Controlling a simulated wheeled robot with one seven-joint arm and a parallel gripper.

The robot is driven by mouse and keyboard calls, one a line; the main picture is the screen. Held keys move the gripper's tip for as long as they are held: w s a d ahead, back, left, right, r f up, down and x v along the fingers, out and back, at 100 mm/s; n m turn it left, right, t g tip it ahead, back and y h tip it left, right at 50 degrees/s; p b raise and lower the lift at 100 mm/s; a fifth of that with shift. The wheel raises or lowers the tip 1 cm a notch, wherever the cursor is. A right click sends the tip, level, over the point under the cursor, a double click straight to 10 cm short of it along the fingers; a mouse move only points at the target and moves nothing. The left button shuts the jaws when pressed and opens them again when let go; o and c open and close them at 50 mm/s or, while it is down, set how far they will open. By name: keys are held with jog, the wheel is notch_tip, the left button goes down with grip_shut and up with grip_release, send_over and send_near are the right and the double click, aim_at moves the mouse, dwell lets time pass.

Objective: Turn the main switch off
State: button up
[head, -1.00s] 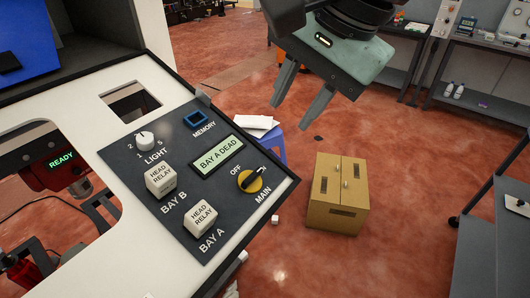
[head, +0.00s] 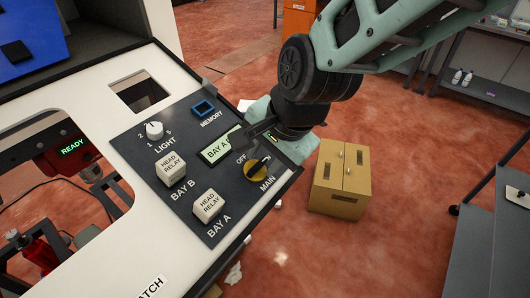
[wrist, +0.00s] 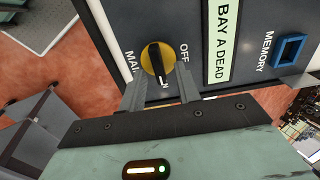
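The main switch is a yellow disc with a black handle (head: 256,170) on the dark control panel, and it also shows in the wrist view (wrist: 153,56). In the wrist view the handle runs up and down the picture, with the OFF label to its right and a partly hidden label at its lower end. The handle does not point at OFF. My gripper (wrist: 160,84) is open, its fingers on either side of the handle's lower end. I cannot tell whether they touch it. In the head view my gripper (head: 252,149) is over the panel and partly covers the display and OFF label.
The display (wrist: 221,38) reads BAY A DEAD. A cardboard box (head: 340,180) stands on the floor beyond the panel's right edge.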

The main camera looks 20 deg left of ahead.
grip_shut()
jog(key=shift+n, duration=0.4)
jog(key=n+b, duration=0.1)
jog(key=n, duration=0.2)
jog(key=shift+a+n, duration=0.15)
jog(key=shift+n, duration=0.25)
jog(key=n+b, duration=0.2)
jog(key=n, duration=0.2)
jog(key=shift+a, duration=0.2)
jog(key=n+b, duration=0.1)
jog(key=n, duration=0.4)
jog(key=shift+s+a, duration=0.1)
jog(key=shift+a, duration=0.05)
jog(key=n, duration=0.4)
jog(key=shift+s+a+r+b, duration=0.1)
jog(key=shift+s+r+b, duration=0.05)
jog(key=shift+b, duration=0.25)
jog(key=shift+n, duration=0.3)
